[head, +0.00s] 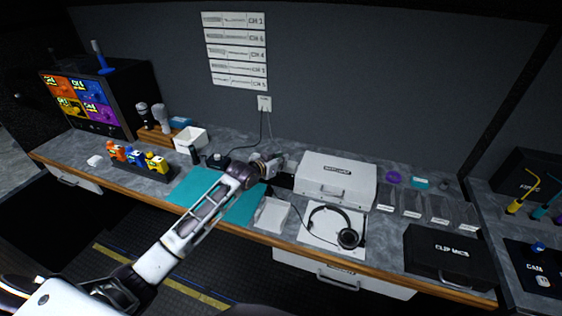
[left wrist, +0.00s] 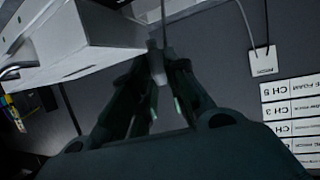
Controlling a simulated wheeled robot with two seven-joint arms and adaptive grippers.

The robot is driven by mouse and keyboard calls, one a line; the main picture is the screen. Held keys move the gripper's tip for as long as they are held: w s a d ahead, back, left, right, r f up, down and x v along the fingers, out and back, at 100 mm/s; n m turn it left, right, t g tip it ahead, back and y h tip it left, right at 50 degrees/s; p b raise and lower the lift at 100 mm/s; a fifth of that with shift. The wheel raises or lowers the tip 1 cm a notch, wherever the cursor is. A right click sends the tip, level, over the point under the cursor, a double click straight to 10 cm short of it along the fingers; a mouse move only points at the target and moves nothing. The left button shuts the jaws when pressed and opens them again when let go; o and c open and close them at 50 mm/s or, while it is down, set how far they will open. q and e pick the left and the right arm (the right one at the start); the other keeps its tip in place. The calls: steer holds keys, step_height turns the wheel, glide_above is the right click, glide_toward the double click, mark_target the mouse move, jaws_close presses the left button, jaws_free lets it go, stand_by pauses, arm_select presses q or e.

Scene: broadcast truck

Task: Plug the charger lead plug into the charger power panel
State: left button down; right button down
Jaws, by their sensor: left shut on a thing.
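My left arm reaches over the teal mat, and its gripper (head: 282,165) is above the back of the counter, left of the white case. In the left wrist view the fingers (left wrist: 163,85) are closed on a small pale grey piece (left wrist: 157,66), apparently the charger lead plug, with a thin lead running from it. The plug is not distinct in the head view. A small white wall plate with a cord, apparently the charger power panel (head: 265,103), is on the grey wall above the gripper. It also shows in the left wrist view (left wrist: 262,62), apart from the fingers. My right gripper is not in view.
The white case (head: 336,179) stands close right of the gripper. A white open tray (head: 271,215) and a headset (head: 347,237) lie in front. The teal mat (head: 190,188) is mostly bare. Label strips (head: 235,50) hang on the wall above the plate.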

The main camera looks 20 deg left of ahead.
arm_select(q)
steer(key=shift+d+r, duration=0.15)
steer(key=shift+d, duration=0.1)
stand_by(0.5)
steer(key=shift+f+b, duration=1.05)
steer(key=shift+f, duration=1.85)
steer(key=shift+p, duration=0.5)
